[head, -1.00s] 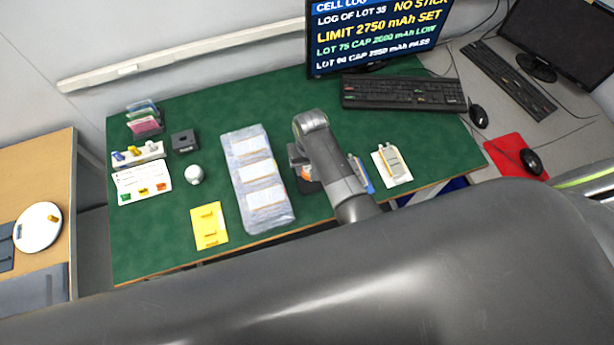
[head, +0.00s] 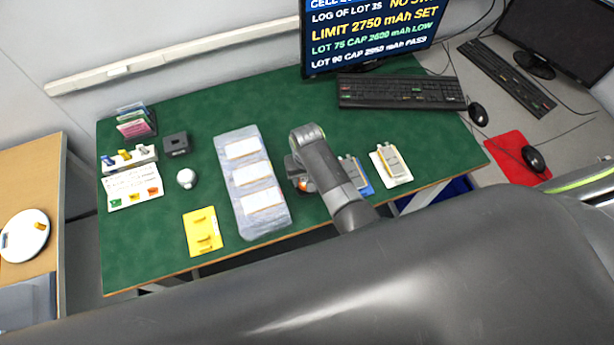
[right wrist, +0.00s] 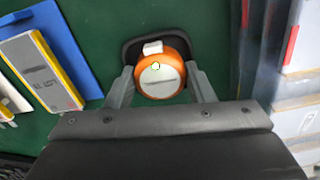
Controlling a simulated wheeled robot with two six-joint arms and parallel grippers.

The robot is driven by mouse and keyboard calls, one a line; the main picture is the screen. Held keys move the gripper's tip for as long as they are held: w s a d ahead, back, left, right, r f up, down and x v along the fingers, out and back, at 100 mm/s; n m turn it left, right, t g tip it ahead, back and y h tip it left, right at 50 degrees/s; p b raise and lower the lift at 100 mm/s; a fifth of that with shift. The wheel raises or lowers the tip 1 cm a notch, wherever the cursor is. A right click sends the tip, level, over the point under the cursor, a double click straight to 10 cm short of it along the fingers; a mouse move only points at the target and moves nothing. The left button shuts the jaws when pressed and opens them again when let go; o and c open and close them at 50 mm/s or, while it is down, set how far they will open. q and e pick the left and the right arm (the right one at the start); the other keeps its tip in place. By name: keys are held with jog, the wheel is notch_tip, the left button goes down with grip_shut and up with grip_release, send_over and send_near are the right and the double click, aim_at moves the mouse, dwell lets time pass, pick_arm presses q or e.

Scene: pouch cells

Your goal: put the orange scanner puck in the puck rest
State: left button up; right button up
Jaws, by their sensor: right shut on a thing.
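The orange scanner puck (right wrist: 160,75), with a pale round face, is between the two fingers of my right gripper (right wrist: 162,88) in the right wrist view. The gripper is shut on it. A black pad with rounded corners (right wrist: 131,50) shows behind the puck and is mostly hidden by it; it may be the puck rest. I cannot tell whether the puck touches it. In the head view the puck is a small orange patch (head: 303,186) beside my right arm, mostly covered. My left gripper is not in view.
A wrapped tray with white labels (head: 272,222) lies left of the puck. A blue board (right wrist: 75,30) with a grey cell (right wrist: 42,72) lies on its other side. A black block (head: 176,143), a white dome (head: 187,178) and a yellow plate (head: 203,231) stand farther left on the green mat (head: 290,110).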

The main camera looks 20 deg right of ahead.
aim_at(307, 178)
jog(key=shift+f, duration=0.2)
jog(key=o, duration=0.8)
jog(key=shift+s, duration=0.15)
jog(key=shift+o, duration=1.2)
jog(key=shift+f, duration=0.1)
jog(key=shift+d, duration=0.1)
jog(key=shift+d+r+p, duration=0.1)
jog(key=shift+r+p, duration=0.25)
jog(key=shift+r, duration=0.15)
notch_tip(307, 178, up, 3)
jog(key=p, duration=0.3)
notch_tip(307, 178, up, 9)
jog(key=shift+w+a+f, duration=0.15)
jog(key=shift+w+a, duration=0.05)
